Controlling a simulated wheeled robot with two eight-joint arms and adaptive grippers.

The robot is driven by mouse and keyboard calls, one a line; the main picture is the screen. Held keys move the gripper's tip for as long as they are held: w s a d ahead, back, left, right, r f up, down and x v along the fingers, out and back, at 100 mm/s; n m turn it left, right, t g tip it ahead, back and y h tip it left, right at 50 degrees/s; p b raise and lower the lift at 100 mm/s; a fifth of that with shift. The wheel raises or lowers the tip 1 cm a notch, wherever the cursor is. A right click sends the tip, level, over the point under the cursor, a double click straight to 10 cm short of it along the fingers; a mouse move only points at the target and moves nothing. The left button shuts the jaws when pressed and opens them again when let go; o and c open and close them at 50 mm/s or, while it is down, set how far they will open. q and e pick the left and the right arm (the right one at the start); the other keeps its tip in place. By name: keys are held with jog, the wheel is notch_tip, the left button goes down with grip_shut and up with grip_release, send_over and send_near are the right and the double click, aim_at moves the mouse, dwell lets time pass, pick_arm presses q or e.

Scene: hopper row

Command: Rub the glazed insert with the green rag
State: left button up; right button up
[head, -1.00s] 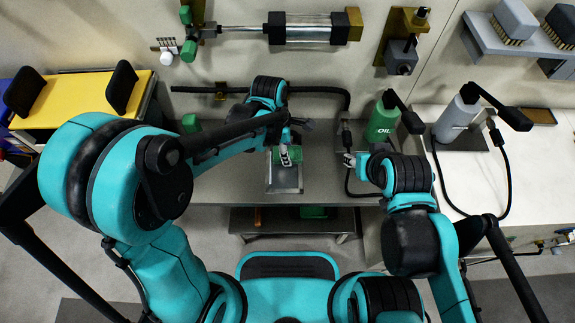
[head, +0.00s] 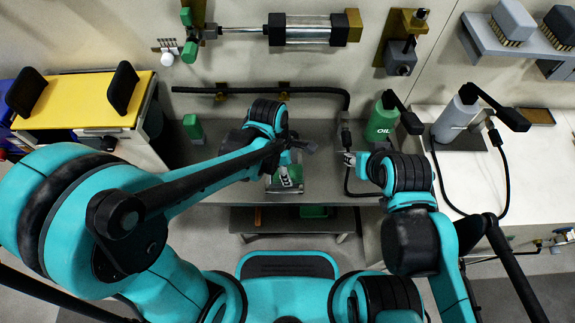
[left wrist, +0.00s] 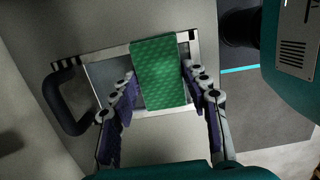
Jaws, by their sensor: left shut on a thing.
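The glazed insert, a pale metal frame around a grey pane with a dark handle at its left, lies on the bench below my left gripper; its frame (left wrist: 115,51) shows in the left wrist view and its front part (head: 286,188) in the head view. My left gripper (left wrist: 165,92) is shut on the green rag (left wrist: 160,72), which covers the middle and right of the pane. Whether the rag presses on the pane is hard to tell. In the head view my left gripper (head: 287,177) hides most of the rag. My right gripper (head: 349,159) hangs to the right, its fingers too small to read.
A green oil bottle (head: 382,122) and a grey bottle (head: 457,118) stand at the right. A black hose (head: 310,90) runs along the back. A small green block (head: 192,125) is at the back left, near a yellow-topped unit (head: 85,98).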

pick_arm(q)
jog(key=shift+s, duration=0.5)
jog(key=shift+w, duration=0.1)
jog(key=shift+w+f, duration=0.1)
jog(key=shift+w, duration=1.45)
jog(key=shift+w+b, duration=0.35)
jog(key=shift+w, duration=0.25)
jog(key=shift+w, duration=0.15)
jog(key=shift+w, duration=1.5)
